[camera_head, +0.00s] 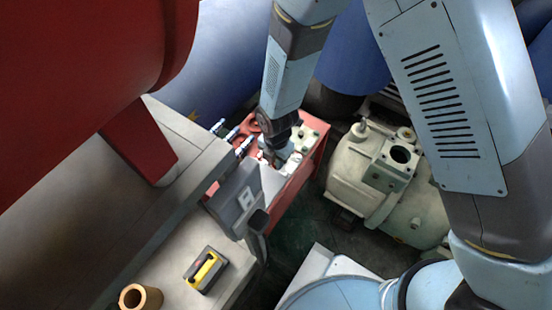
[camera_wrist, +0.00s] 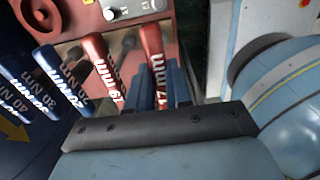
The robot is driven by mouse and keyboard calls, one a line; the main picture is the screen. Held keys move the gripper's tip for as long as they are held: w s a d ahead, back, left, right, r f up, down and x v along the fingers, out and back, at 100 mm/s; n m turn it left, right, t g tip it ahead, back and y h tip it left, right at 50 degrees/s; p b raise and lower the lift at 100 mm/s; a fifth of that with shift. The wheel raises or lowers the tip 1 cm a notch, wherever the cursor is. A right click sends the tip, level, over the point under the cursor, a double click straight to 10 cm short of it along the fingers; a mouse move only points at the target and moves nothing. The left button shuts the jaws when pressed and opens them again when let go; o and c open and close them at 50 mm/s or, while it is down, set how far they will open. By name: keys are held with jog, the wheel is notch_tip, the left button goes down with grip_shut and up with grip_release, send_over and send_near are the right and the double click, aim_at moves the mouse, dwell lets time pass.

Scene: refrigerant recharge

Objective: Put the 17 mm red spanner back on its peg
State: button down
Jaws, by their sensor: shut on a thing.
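The 17 mm red spanner (camera_wrist: 152,42) hangs along the red panel in the wrist view, its label facing me. My gripper (camera_wrist: 168,82) has its blue fingers at the lower part of this spanner and is shut on it. The fingers hide part of the spanner. The peg behind it is hidden, so I cannot tell whether the spanner touches it. In the head view my gripper (camera_head: 273,155) is low over the red cart (camera_head: 305,172); the spanner cannot be made out there.
The 19 mm red spanner (camera_wrist: 98,58) is close on the left, with blue torque wrenches (camera_wrist: 62,80) beyond it. A grey bench (camera_head: 140,185) and a cream pump (camera_head: 375,175) flank the cart.

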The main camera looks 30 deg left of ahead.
jog(key=shift+f, duration=0.5)
jog(key=c, duration=1)
grip_release()
jog(key=shift+o, duration=0.2)
jog(key=shift+r, duration=0.1)
